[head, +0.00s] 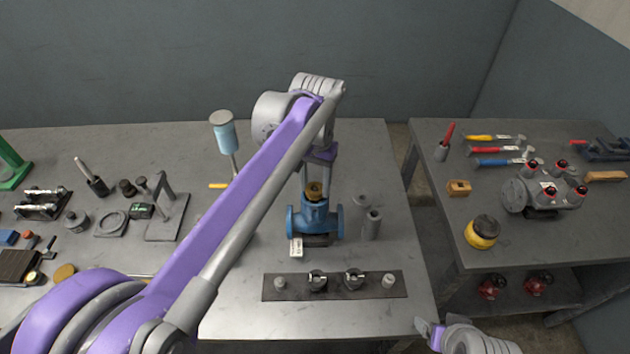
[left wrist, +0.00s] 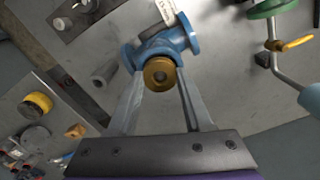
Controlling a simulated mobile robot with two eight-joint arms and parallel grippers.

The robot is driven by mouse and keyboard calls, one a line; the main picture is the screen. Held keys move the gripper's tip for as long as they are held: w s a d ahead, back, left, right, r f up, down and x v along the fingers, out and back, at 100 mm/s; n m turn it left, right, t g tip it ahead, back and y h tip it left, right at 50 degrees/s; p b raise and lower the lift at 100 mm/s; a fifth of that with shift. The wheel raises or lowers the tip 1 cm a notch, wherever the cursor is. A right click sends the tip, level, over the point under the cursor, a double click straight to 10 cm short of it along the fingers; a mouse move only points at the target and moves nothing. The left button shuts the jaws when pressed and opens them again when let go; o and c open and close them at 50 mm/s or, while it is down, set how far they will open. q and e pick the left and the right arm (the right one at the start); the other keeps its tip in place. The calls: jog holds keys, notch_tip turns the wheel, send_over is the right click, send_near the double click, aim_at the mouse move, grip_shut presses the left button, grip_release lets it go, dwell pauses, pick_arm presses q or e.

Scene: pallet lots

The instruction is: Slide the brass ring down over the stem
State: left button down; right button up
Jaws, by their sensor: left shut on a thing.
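The blue valve body (head: 325,226) with round end flanges stands on the middle table, and also shows in the left wrist view (left wrist: 160,48). The brass ring (head: 315,187) is at the top of the valve body. In the left wrist view the ring (left wrist: 159,73) is seen from above, between my two fingertips. My left gripper (head: 317,182) comes down from above and is shut on the ring. I cannot make out the stem or how far the ring is around it. My right gripper (head: 431,334) is low at the front, apart from the valve; its jaws are unclear.
A dark strip (head: 378,286) with several small parts lies in front of the valve. Grey cylinders (head: 372,224) stand right of it.

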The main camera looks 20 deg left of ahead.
pick_arm(q)
jog(key=shift+f, duration=0.3)
pick_arm(e)
jog(key=shift+s+f, duration=0.1)
jog(key=shift+f, duration=0.05)
pick_arm(q)
grip_release()
dwell(0.3)
jog(key=shift+r, duration=0.15)
jog(key=shift+r+p, duration=1.8)
jog(key=shift+r, duration=1.65)
pick_arm(e)
jog(key=shift+t, duration=0.3)
jog(key=r, duration=0.1)
jog(key=w+r, duration=0.1)
jog(key=r, duration=0.1)
jog(key=w+r, duration=0.1)
jog(key=r, duration=0.1)
jog(key=shift+w+r, duration=0.2)
jog(key=shift+s, duration=0.1)
